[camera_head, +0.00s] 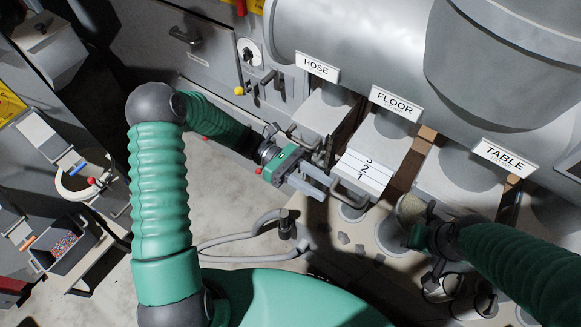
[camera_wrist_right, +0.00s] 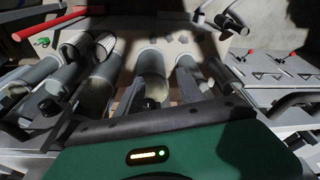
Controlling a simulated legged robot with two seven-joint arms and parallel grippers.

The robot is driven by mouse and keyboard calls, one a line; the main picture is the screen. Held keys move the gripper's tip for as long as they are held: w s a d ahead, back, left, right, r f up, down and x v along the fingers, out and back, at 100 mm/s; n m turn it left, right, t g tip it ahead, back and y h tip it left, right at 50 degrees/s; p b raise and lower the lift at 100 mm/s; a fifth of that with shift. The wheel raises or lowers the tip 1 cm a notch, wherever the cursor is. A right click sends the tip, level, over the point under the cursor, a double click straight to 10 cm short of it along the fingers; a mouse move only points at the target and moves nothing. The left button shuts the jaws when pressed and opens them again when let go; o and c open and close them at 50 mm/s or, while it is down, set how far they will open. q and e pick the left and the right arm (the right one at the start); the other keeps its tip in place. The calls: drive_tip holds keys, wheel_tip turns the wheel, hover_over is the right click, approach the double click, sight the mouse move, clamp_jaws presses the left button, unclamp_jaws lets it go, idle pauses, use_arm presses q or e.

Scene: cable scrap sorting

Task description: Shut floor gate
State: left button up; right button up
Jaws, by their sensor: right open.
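The floor gate (camera_head: 364,174) is a pale slide plate marked 1, 2 and 3, below the FLOOR sign (camera_head: 394,103). All three marks show, so the plate stands out from its housing. A grey loop handle (camera_head: 347,196) is at its front end. My left gripper (camera_head: 312,183) is just left of this handle, its two grey fingers apart and pointing toward it. I see nothing between them; whether a finger touches the handle is unclear. My right gripper (camera_head: 432,250) is open, lower right of the gate, among pale cylinders. Its fingers are partly hidden in the head view.
The HOSE (camera_head: 317,67) and TABLE (camera_head: 505,157) signs mark chutes on either side. A grey hose (camera_head: 235,245) loops over the floor below my left gripper. Grey scraps (camera_head: 345,238) lie below the gate. A large drum (camera_head: 500,60) overhangs the right.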

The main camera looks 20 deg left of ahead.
use_arm(q)
drive_tip(key=b+v, duration=0.1)
drive_tip(key=v, duration=0.8)
drive_tip(key=shift+a, duration=0.2)
